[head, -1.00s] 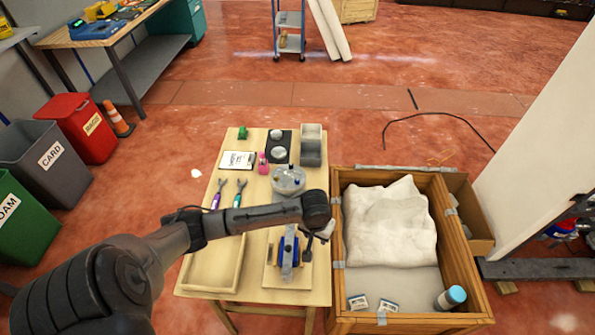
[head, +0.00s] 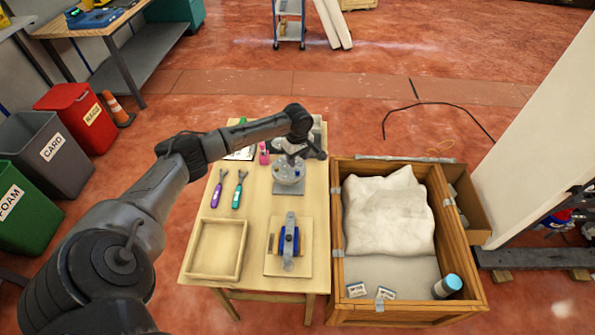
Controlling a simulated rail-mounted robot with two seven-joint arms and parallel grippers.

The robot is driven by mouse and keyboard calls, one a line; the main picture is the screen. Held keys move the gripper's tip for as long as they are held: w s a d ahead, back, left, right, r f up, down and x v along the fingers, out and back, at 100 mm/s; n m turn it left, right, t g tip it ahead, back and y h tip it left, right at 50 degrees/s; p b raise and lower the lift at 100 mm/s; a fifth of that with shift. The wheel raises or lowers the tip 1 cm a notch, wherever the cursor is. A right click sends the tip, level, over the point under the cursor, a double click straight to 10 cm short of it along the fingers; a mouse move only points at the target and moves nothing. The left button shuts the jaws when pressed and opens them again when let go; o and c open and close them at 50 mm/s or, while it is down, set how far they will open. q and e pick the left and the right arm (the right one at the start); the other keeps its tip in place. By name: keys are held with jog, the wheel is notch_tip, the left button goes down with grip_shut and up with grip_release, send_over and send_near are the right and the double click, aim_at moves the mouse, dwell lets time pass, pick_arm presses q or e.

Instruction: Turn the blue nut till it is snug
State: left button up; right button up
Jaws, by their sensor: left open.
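My left gripper (head: 291,158) is open and points down over a round clear part (head: 289,174) on a grey base at the back of the wooden table. Its fingers and wrist cover some of that part, and I cannot tell whether they touch it. Nearer the front, a grey upright piece with blue parts (head: 289,241) on both sides stands on a pale wooden board (head: 290,269). I cannot tell for certain which blue piece is the nut, or how tight it is. My right gripper is not in view.
A purple-handled tool (head: 216,192) and a teal-handled tool (head: 238,192) lie left of the round part. An empty wooden tray (head: 243,264) sits front left. A wooden crate (head: 336,252) with white wrapping stands close at right. My arm crosses above the table's back left.

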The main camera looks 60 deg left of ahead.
aim_at(297, 171)
pick_arm(q)
notch_tip(297, 171, down, 7)
jog(key=shift+r+b, duration=0.15)
jog(key=shift+b, duration=0.45)
grip_shut()
